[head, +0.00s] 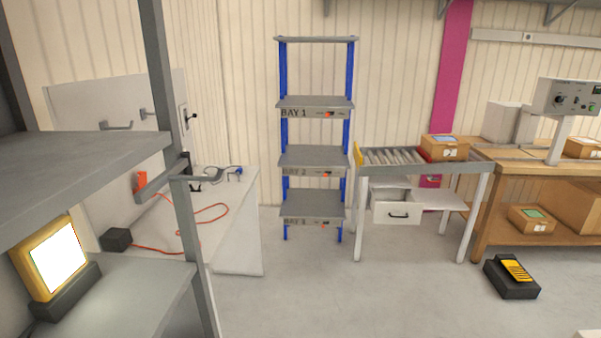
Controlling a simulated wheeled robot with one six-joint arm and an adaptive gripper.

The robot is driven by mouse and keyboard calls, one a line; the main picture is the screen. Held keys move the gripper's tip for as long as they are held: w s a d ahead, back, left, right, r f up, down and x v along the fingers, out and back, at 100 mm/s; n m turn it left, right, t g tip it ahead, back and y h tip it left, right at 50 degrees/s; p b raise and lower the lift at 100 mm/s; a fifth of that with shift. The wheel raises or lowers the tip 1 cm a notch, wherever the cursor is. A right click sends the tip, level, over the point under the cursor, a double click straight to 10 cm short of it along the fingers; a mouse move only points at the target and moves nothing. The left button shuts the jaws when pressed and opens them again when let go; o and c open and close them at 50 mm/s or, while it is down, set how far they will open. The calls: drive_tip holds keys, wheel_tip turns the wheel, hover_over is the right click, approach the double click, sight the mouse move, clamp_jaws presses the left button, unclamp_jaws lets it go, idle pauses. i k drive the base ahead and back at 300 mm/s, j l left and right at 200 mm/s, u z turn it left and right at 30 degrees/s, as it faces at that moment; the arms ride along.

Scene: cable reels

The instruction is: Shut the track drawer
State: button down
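The track drawer (397,218) is a white drawer with a dark bar handle. It hangs under the left part of the roller track (393,158) in the head view. Its front stands forward of the white housing (388,184) above and behind it, so it looks pulled out. How far it is out is hard to tell from this angle. My gripper is not in view, and nothing touches the drawer.
A white lower shelf (440,199) is right of the drawer. A blue-post shelf rack (313,104) stands left of the track, a wooden bench (545,170) right. A black foot pedal (511,278) lies on the floor. Grey shelving (80,165) is close at left. The middle floor (340,290) is clear.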

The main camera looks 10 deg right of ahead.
sight(389, 205)
drive_tip(key=i+j+z, duration=0.15)
drive_tip(key=i+z, duration=0.25)
drive_tip(key=i, duration=1.3)
drive_tip(key=i+z, duration=0.2)
drive_tip(key=i, duration=0.35)
drive_tip(key=i+j+z, duration=0.1)
drive_tip(key=i+z, duration=0.15)
drive_tip(key=i, duration=0.3)
drive_tip(key=i+j+z, duration=0.2)
drive_tip(key=i, duration=0.35)
